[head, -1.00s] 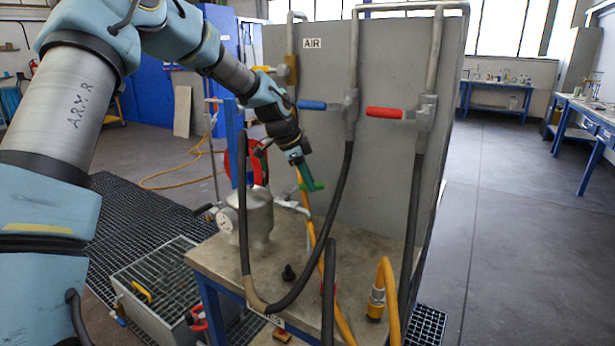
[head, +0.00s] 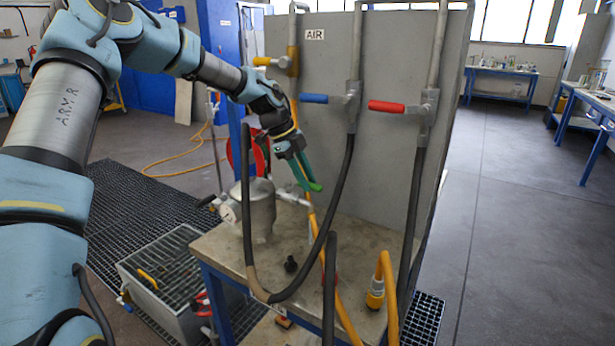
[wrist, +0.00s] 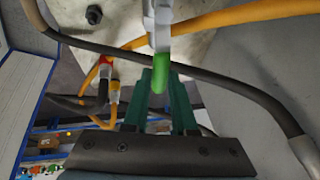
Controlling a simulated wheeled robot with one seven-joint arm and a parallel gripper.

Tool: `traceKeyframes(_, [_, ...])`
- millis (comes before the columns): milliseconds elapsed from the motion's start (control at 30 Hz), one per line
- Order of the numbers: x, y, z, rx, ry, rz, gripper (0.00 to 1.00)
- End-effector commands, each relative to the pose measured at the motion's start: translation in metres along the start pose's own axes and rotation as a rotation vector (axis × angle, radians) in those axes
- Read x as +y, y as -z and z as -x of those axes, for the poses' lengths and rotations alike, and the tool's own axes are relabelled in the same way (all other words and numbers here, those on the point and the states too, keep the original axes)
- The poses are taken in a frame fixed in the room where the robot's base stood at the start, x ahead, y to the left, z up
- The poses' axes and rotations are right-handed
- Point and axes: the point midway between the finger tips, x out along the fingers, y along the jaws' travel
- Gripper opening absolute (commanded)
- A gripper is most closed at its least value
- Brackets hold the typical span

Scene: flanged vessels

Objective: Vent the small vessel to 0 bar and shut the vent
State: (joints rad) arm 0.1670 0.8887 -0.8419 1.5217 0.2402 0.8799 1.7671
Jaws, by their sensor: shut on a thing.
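The small vessel (head: 262,207) is a grey metal pot on the bench, with a round white gauge (head: 229,213) on its left side. The gauge reading is too small to make out. A pale pipe (head: 294,199) runs from the vessel to the right, towards my gripper. My gripper (head: 306,174) has dark green fingers and is right of and slightly above the vessel. In the wrist view its fingers (wrist: 160,95) are shut on a bright green handle (wrist: 159,72). The handle joins a pale grey valve body (wrist: 161,30). The handle's exact turn is hard to tell.
A grey panel marked AIR stands behind, with yellow (head: 266,61), blue (head: 314,98) and red (head: 386,106) valve handles. A black hose (head: 345,190) loops close in front of my gripper. A yellow hose (head: 388,280) and a black knob (head: 290,264) are on the bench (head: 225,255).

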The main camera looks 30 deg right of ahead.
Motion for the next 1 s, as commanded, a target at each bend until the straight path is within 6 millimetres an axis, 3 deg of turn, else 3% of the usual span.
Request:
traceKeyframes(467, [0.0018,-0.0006,-0.0002,0.002,-0.008,-0.012,0.00])
traceKeyframes(500, [0.0019,-0.0006,-0.0002,0.002,-0.008,-0.012,0.28])
traceKeyframes(700, [0.0016,-0.0005,-0.0002,0.002,-0.007,-0.012,0.50])
traceKeyframes(767, [0.0014,-0.0005,-0.0002,0.002,-0.007,-0.011,0.56])
traceKeyframes(1000, [0.0011,-0.0005,0.0004,0.002,-0.006,-0.011,0.56])
